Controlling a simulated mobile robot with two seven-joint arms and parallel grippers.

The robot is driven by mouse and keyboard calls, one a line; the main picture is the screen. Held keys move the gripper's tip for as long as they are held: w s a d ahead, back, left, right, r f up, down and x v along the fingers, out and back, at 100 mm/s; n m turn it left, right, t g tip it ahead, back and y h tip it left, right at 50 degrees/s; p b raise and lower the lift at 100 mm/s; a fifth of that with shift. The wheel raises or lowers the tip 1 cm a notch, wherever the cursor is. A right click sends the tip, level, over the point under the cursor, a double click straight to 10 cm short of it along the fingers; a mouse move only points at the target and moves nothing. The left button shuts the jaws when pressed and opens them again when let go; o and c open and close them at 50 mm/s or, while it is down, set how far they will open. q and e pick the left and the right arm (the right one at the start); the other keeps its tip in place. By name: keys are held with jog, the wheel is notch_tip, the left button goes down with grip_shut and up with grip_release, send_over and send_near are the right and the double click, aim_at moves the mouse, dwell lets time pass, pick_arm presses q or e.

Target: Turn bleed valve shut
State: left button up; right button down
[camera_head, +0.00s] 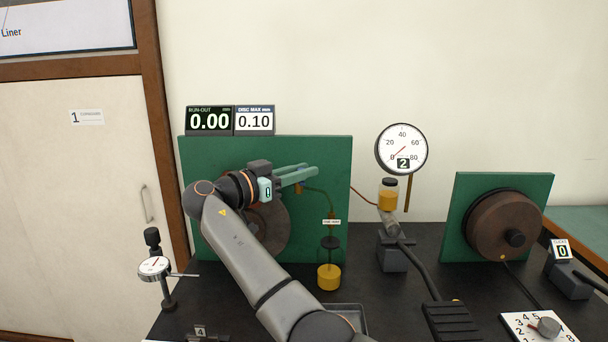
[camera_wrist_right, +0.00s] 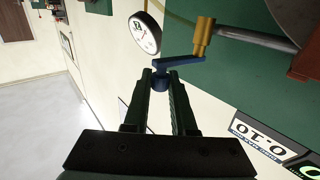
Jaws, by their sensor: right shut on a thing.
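The bleed valve shows in the right wrist view as a brass body (camera_wrist_right: 203,38) with a blue lever (camera_wrist_right: 182,62) turned out to one side. My right gripper (camera_wrist_right: 160,80) has its fingers on both sides of the small blue knob at the lever's end and is shut on it. In the head view my right gripper (camera_head: 313,173) reaches to the front of the left green panel (camera_head: 330,152), and the valve and lever are hidden or too small to make out. My left gripper is in neither view.
A brown disc (camera_head: 270,228) is partly behind my arm. A thin tube runs down to a yellow-filled jar (camera_head: 329,277). A pressure gauge (camera_head: 402,148) and a fluid reservoir (camera_head: 388,196) stand to the right. A dial indicator (camera_head: 154,267) stands at the left.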

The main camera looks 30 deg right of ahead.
jog(key=shift+w+a+r+g, duration=0.1)
jog(key=shift+r+g, duration=0.05)
jog(key=shift+g, duration=0.15)
jog(key=c, duration=0.7)
grip_release()
jog(key=shift+c, duration=0.2)
jog(key=s+a, duration=0.2)
jog(key=a, duration=1)
jog(key=shift+a+b, duration=0.2)
jog(key=shift+b, duration=0.2)
